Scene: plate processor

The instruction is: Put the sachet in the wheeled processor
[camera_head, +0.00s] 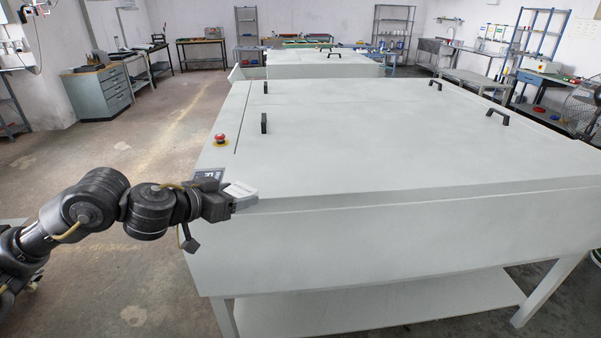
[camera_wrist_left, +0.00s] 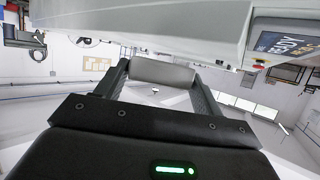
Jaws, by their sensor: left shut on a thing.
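My left gripper (camera_head: 236,199) is shut on a small pale grey-white sachet (camera_head: 241,190), held at the near left corner of the large white processor (camera_head: 390,235). In the left wrist view the sachet (camera_wrist_left: 162,71) spans between both fingers, its face smooth and rounded. The processor has a broad flat closed top with several black handles. Its small status screen (camera_wrist_left: 284,44) reads READY in the left wrist view. I cannot tell whether the gripper touches the processor. My right gripper is not in view.
A red emergency button (camera_head: 220,138) on a yellow base stands on the processor's left edge. A similar white machine (camera_head: 322,68) stands behind. A grey drawer cabinet (camera_head: 100,92) is at the far left. The floor left of the processor is clear.

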